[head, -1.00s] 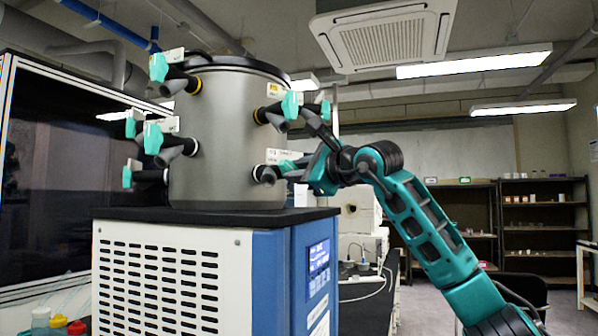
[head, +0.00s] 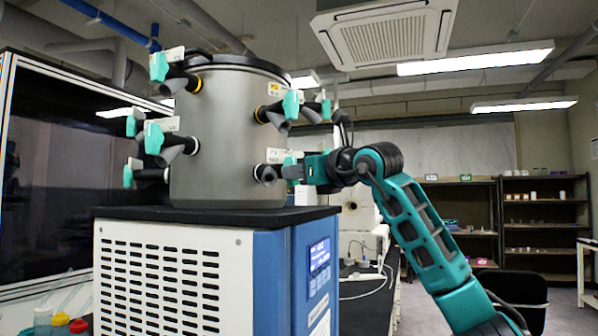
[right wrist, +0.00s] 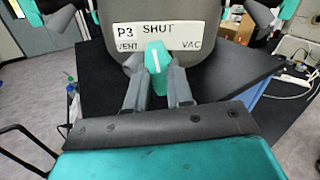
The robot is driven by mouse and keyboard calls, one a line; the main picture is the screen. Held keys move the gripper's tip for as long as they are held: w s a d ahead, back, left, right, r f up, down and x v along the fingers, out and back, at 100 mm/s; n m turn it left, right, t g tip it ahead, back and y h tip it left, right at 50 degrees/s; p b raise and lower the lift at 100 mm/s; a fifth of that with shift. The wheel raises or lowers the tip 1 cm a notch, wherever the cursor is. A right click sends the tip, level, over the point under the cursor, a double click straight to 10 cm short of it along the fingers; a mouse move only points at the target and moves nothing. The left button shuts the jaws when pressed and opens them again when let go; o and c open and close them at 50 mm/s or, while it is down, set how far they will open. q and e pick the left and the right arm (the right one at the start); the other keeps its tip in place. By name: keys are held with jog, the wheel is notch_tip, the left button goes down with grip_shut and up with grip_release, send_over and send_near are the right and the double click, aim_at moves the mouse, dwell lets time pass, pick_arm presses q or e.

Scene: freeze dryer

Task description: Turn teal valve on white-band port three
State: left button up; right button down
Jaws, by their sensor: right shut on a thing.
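The white-band port three (head: 266,174) is low on the right side of the grey drum (head: 225,140). Its label (right wrist: 158,38) reads P3, SHUT, VENT and VAC in the right wrist view. The teal valve (right wrist: 157,62) stands upright below the label, its white line pointing up toward SHUT. My right gripper (right wrist: 158,88) is shut on this valve, one grey finger on each side. In the head view my right gripper (head: 292,170) reaches the port from the right and hides part of the valve. My left gripper is not in view.
Other teal valves, including one on a yellow-band port (head: 291,103) above, stick out close to my gripper. The drum stands on a black-topped cabinet (head: 170,265) with a blue side. A dark bench (head: 368,310) with white equipment lies behind my arm.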

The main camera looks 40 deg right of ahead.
jog(key=shift+f+m, duration=0.1)
jog(key=shift+m, duration=0.8)
jog(key=c, duration=1)
grip_release()
pick_arm(q)
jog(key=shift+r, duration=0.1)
jog(key=b, duration=0.1)
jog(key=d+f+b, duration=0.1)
jog(key=b, duration=0.1)
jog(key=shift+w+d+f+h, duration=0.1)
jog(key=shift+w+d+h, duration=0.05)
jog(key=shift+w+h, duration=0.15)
pick_arm(e)
jog(key=s, duration=1.3)
jog(key=shift+a, duration=0.35)
jog(key=shift+w, duration=0.1)
